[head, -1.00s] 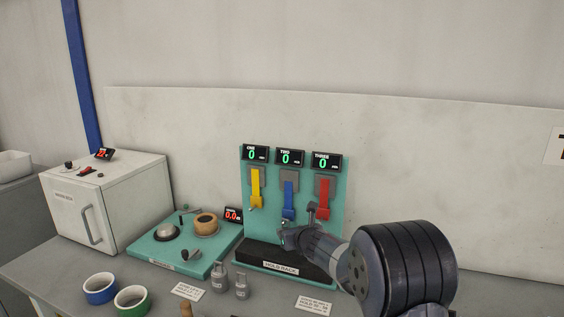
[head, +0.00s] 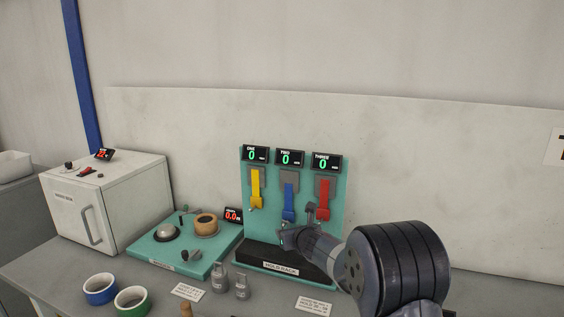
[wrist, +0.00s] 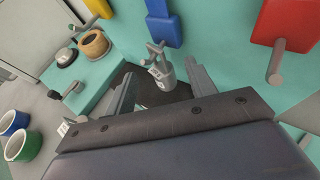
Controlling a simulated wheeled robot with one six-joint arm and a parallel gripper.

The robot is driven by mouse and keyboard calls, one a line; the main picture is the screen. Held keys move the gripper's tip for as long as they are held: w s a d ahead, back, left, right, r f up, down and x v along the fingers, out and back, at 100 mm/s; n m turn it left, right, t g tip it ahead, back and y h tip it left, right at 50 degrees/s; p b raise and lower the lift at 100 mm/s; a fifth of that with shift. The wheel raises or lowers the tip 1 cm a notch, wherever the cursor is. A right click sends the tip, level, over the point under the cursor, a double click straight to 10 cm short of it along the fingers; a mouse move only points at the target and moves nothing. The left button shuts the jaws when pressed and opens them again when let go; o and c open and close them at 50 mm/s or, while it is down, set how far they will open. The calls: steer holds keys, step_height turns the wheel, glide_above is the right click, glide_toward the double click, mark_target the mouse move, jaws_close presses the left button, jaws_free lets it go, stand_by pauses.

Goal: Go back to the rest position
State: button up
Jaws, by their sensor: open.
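My gripper (head: 298,234) is in front of the teal hold rack (head: 341,222), below the blue strap (head: 289,203). In the wrist view, my gripper's fingers (wrist: 162,86) are open and apart. A small grey weight (wrist: 163,76) shows between them, just below the blue strap (wrist: 163,30) and its peg. I cannot tell whether it hangs on the peg. The yellow strap (head: 257,187) is left of the blue one and the red strap (head: 324,193) is to the right. The displays above the straps read 0.
A white oven-like box (head: 120,205) is at left. Space above the rack is clear.

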steer(key=s+a+f+n+y+b, duration=0.1)
steer(key=s+a+f+b, duration=0.1)
steer(key=s+b, duration=0.2)
steer(key=s+a+f+n+g+y+b, duration=0.1)
steer(key=s+a+f+n+y+b, duration=0.1)
steer(key=s, duration=0.5)
steer(key=shift+s+f+b, duration=0.35)
steer(key=shift+f+b, duration=0.25)
steer(key=shift+b, duration=0.3)
